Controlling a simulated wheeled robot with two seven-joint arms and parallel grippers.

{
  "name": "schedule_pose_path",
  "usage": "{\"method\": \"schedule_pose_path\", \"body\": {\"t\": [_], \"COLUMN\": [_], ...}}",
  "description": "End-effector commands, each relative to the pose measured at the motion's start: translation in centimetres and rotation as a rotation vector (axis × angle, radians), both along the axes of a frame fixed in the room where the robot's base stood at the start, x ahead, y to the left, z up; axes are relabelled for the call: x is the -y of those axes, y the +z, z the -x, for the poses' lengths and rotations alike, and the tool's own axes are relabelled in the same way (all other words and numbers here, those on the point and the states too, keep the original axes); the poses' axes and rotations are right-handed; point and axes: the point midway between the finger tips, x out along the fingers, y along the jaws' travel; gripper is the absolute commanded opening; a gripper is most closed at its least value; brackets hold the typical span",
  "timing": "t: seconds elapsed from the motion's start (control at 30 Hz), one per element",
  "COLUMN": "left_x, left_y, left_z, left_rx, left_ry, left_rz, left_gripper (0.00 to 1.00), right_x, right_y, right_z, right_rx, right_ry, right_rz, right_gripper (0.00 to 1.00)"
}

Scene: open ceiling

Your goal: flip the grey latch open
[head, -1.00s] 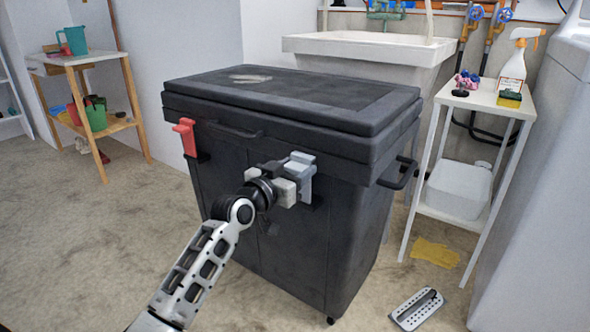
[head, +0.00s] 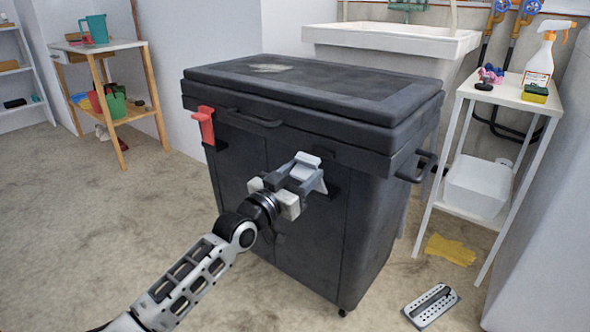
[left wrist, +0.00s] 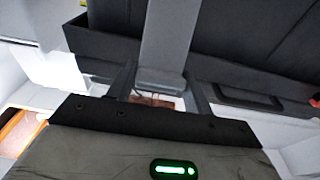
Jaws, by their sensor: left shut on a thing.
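A large black bin (head: 300,215) with a closed lid stands in front of me. The grey latch (head: 307,167) is on its front, right of the middle. The latch's top leans out from the bin front, toward me. My left gripper (head: 291,184) is shut on the latch. In the left wrist view the grey latch (left wrist: 166,45) runs between the two fingers (left wrist: 160,88), with the dark bin behind it. The fingers and palm hide part of the latch. My right gripper is in neither view.
A red latch (head: 205,126) sits upright on the bin's front left. A white side table (head: 508,92) with a spray bottle (head: 544,55) stands right. A metal grate (head: 431,306) and yellow cloth (head: 450,250) lie on the floor. Floor at left is open.

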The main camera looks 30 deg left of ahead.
Motion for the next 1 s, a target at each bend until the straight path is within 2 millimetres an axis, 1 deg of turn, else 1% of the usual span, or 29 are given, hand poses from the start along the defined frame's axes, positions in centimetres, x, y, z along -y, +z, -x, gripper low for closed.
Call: {"method": "schedule_pose_path", "body": {"t": [0.03,0.33,0.73,0.77,0.8,1.0], "left_x": [0.08,-0.06,-0.02,-0.02,-0.01,-0.1], "left_y": [-1.58,-2.15,-2.24,-2.26,-2.23,-1.75], "left_z": [0.24,0.7,0.74,0.74,0.75,0.69], "left_rx": [-0.038,-0.037,-0.037,-0.038,-0.036,-0.026], "left_ry": [-0.003,-0.002,-0.002,-0.002,-0.002,-0.001], "left_rz": [-0.012,-0.012,-0.01,-0.01,-0.009,-0.007], "left_gripper": [0.1,0.1,0.1,0.59,0.69,0.69], "right_x": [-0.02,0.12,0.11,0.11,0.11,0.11], "right_y": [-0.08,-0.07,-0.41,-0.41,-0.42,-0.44], "right_z": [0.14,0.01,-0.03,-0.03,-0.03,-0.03], "right_rx": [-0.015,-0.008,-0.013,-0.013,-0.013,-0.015], "right_ry": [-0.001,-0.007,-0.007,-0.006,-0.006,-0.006], "right_rz": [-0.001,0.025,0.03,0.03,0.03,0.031], "right_gripper": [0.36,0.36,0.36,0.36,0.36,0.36]}}
